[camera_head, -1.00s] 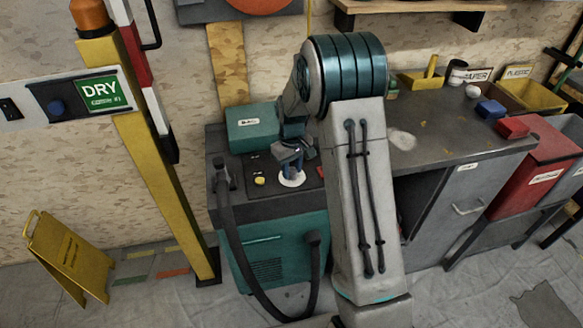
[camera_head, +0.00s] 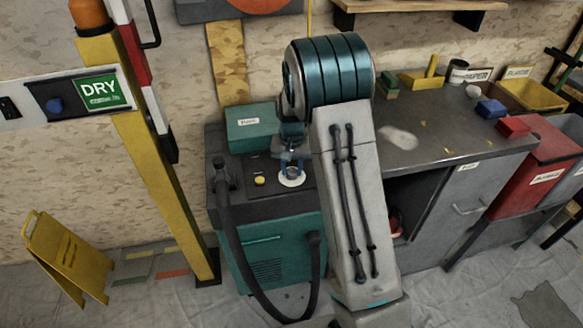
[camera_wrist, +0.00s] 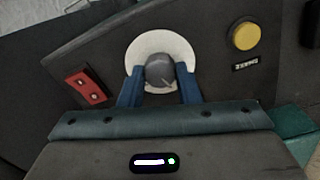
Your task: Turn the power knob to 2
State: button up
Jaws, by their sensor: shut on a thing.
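The power knob (camera_wrist: 159,71) is a grey round knob on a white disc (camera_wrist: 135,55) on the dark panel of the teal machine. My gripper (camera_wrist: 160,88) has its two blue fingers on either side of the knob, shut on it, in the wrist view. In the head view my gripper (camera_head: 291,164) stands above the white disc (camera_head: 292,179), and the knob itself is mostly hidden there. A light pointer mark shows on the knob's lower right in the wrist view. The numbers on the dial cannot be read.
A yellow button (camera_wrist: 244,36) sits beside the dial, and a red switch plate (camera_wrist: 87,88) on the other side. A teal box (camera_head: 250,129) stands behind the panel. A black hose (camera_head: 232,235) hangs in front of the machine (camera_head: 262,258). A grey workbench (camera_head: 450,135) is to the right.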

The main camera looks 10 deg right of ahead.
aim_at(292, 170)
jog(key=m, duration=0.3)
jog(key=shift+m, duration=0.5)
jog(key=o, duration=1)
jog(key=shift+r, duration=0.1)
jog(key=shift+r+p, duration=0.35)
jog(key=shift+r, duration=6.5)
